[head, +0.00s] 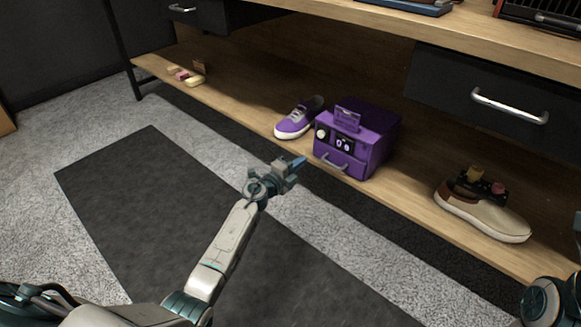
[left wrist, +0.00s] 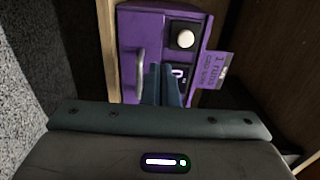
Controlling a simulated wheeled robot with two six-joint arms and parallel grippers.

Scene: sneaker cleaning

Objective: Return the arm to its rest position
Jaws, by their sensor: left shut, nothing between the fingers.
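My left gripper (head: 297,162) is shut and empty, held out in front of the purple box-shaped machine (head: 372,150) on the low wooden shelf. In the left wrist view the closed fingers (left wrist: 162,84) point at the front of the machine (left wrist: 143,22), beside its handle and below a round white knob. I cannot tell whether the fingertips touch it. A purple sneaker (head: 297,120) with a white sole stands left of the machine. A beige and brown shoe (head: 483,215) stands further right on the shelf, with small items on it. Of my right arm only a part shows at the lower right edge; its gripper is out of view.
The low shelf (head: 240,107) runs across the view under a desk with dark drawers (head: 490,100). A dark mat (head: 130,190) on grey carpet lies before the shelf, clear of objects.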

